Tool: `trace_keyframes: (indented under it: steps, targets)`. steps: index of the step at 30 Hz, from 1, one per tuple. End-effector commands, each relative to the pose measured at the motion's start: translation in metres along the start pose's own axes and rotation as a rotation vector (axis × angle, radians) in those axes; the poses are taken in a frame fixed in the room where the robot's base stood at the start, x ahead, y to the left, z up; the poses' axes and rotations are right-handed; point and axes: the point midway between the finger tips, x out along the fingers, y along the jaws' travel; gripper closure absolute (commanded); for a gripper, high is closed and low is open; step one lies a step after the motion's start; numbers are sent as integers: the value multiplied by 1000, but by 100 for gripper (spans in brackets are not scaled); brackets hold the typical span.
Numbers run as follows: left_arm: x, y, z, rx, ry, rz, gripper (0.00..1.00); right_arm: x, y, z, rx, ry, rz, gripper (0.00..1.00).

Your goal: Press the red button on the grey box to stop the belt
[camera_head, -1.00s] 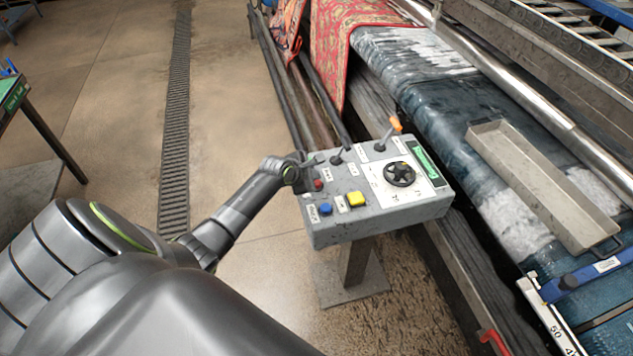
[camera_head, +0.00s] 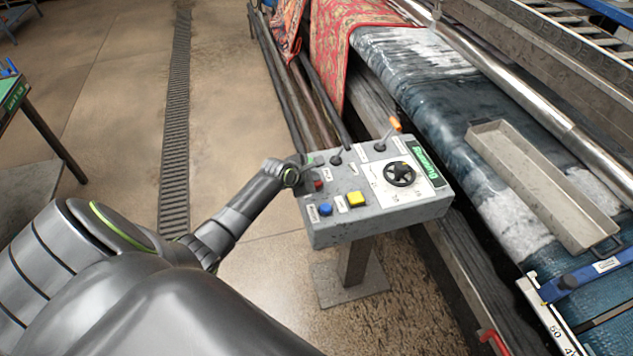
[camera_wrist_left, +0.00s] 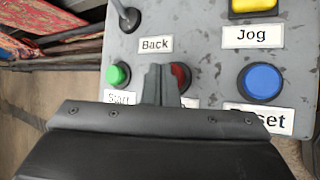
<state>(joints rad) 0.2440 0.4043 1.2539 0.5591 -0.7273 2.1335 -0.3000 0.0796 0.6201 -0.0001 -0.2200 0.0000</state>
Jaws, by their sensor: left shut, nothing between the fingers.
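The grey box (camera_head: 335,226) stands on a post beside the machine. Its red button (camera_head: 318,185) is on the near left part of the top face, close to my left gripper (camera_head: 304,180). In the left wrist view the red button (camera_wrist_left: 181,78) shows just right of my shut, empty fingers (camera_wrist_left: 158,84), which hide part of it and its label. I cannot tell whether the fingertips touch the box. The belt (camera_head: 440,110) runs along the right side of the box. My right gripper is not in view.
A green button (camera_wrist_left: 118,75), blue button (camera_wrist_left: 262,82) and yellow button (camera_wrist_left: 256,8) surround the red one. The box also carries levers, a black dial (camera_head: 399,174) and a green display (camera_head: 427,165). A tray (camera_head: 545,185) lies on the belt, and a red rug (camera_head: 345,35) hangs at the back.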

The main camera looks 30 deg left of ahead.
Motion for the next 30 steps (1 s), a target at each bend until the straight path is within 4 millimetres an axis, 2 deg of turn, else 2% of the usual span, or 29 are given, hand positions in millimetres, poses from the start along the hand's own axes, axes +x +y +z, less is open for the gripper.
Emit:
trace_keyframes:
  steps: [30]
  targets:
    - [7, -6, -5, -1, 1, -1, 100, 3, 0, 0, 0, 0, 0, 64]
